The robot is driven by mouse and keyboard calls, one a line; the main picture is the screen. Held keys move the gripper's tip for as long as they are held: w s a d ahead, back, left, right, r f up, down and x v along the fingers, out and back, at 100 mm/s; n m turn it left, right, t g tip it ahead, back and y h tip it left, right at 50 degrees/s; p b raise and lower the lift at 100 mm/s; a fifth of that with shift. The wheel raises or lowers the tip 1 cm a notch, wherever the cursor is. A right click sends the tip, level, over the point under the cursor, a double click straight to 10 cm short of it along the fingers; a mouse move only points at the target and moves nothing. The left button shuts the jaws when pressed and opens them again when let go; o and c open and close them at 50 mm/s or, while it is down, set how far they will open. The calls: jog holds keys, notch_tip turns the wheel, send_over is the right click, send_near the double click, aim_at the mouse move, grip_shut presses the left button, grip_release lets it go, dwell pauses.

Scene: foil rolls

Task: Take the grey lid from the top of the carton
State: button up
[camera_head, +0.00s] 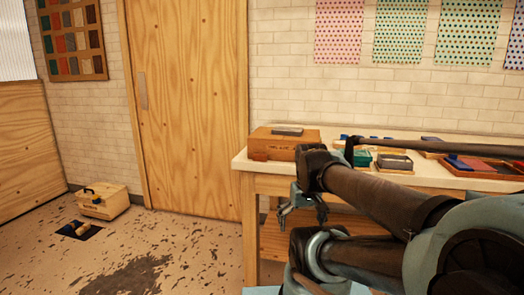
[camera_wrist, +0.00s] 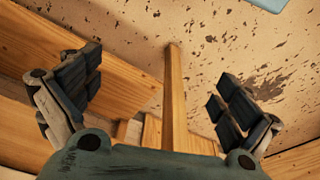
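A brown carton (camera_head: 272,148) with dark lettering on its front stands at the left end of the workbench. A small flat grey piece, which looks like the grey lid (camera_head: 287,131), lies on top of it. My gripper (camera_head: 303,213) hangs below the bench top's level, lower in the picture than the carton and apart from it. In the wrist view my gripper (camera_wrist: 160,92) has its two fingers spread wide with nothing held between them. The wrist view shows neither carton nor lid.
The wooden workbench (camera_head: 241,163) carries a green box (camera_head: 362,159), a grey-topped box (camera_head: 394,163) and a tray (camera_head: 485,170) to the right. A bench leg (camera_wrist: 174,100) shows between my fingers. A toolbox (camera_head: 104,203) stands on the floor at left. Floor left of the bench is mostly open.

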jog(key=w+d+r+n+y, duration=0.1)
jog(key=w+r+n, duration=0.2)
jog(key=w+r, duration=0.7)
jog(key=w+r+n+y, duration=0.1)
jog(key=w+r+n, duration=0.2)
jog(key=w+r, duration=0.7)
jog(key=w+d+r+n+y, duration=0.1)
jog(key=w+d+r+n, duration=0.25)
jog(key=w+r, duration=0.5)
jog(key=w+d+r+n+y, duration=0.1)
jog(key=w+d+r+n, duration=0.2)
jog(key=w+d+r, duration=0.5)
send_over(288, 129)
jog(key=s+d, duration=0.1)
jog(key=d, duration=0.2)
notch_tip(288, 129, down, 9)
jog(key=shift+a, duration=0.1)
jog(key=shift+x, duration=2.65)
jog(key=shift+w+a+r, duration=0.1)
jog(key=shift+w+a, duration=0.05)
jog(key=c, duration=1.1)
